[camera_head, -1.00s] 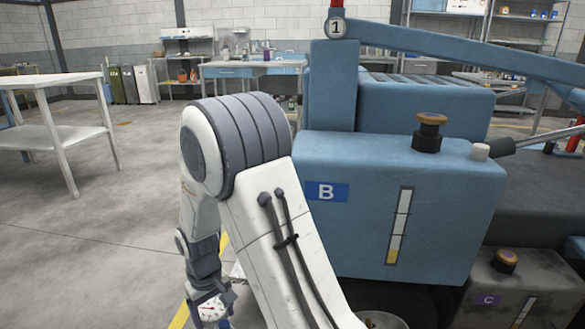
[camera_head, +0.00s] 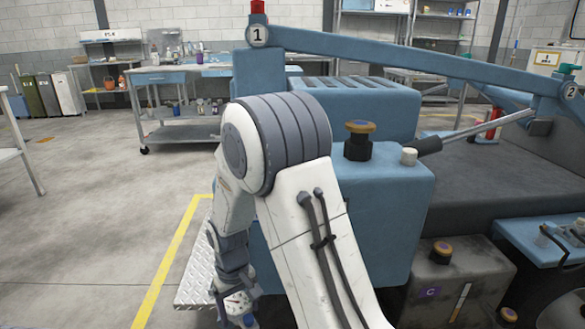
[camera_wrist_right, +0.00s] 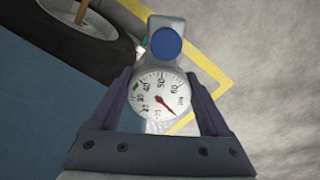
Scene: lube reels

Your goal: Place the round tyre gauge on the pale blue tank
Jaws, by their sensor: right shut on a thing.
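The round tyre gauge (camera_wrist_right: 163,95) has a white dial with a red needle and a blue disc above it. My right gripper (camera_wrist_right: 160,98) is shut on it, one finger at each side of the dial. In the head view the gauge (camera_head: 236,302) and my right gripper (camera_head: 238,308) are low, left of the tank, and partly hidden by my forearm. The pale blue tank (camera_head: 385,215) has a black filler cap with an orange-brown top (camera_head: 359,140). My left gripper is out of view.
A blue beam (camera_head: 400,65) runs above the tank. A dark tank marked C (camera_head: 445,285) stands to the right. A metal tread plate (camera_head: 195,285) and yellow floor line (camera_head: 165,270) lie left. In the wrist view a black tyre (camera_wrist_right: 85,30) is at upper left.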

